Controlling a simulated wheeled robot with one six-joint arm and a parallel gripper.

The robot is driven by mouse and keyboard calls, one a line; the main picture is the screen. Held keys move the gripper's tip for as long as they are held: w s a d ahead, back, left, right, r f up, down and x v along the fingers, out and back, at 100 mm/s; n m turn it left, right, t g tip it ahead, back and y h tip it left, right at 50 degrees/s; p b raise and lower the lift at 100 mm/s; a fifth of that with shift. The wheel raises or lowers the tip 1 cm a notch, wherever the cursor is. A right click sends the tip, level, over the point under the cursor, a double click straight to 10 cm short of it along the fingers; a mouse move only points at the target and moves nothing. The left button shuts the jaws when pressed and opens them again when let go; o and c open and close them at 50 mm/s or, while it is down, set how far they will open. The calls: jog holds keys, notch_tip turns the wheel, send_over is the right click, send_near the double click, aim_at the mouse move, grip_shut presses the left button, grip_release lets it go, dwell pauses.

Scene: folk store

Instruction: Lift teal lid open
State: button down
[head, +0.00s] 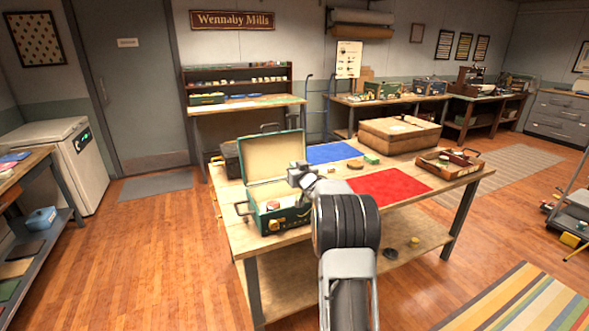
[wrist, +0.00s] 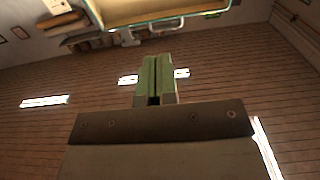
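The teal case (head: 270,222) sits on the near left of the wooden table, with small items inside its cream interior. Its teal lid (head: 273,157) stands raised, about upright, at the back of the case, cream lining facing me. My gripper (head: 298,170) is at the right side of the open case, in front of the lid's right part; its fingertips are hard to make out there. In the wrist view my gripper's green-padded fingers (wrist: 157,78) are together with nothing between them. The lid's teal-edged rim (wrist: 180,14) shows at the top, apart from the fingers.
The table also holds a red mat (head: 390,187), a blue mat (head: 333,152), a large brown case (head: 400,134) and a wooden tray (head: 448,166) of items. A dark case (head: 231,160) stands behind the teal one. Open floor lies left of the table.

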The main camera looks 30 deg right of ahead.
jog(key=s+a+b, duration=0.1)
jog(key=s+b, duration=0.1)
jog(key=s, duration=0.9)
jog(key=shift+a, duration=0.25)
dwell(0.6)
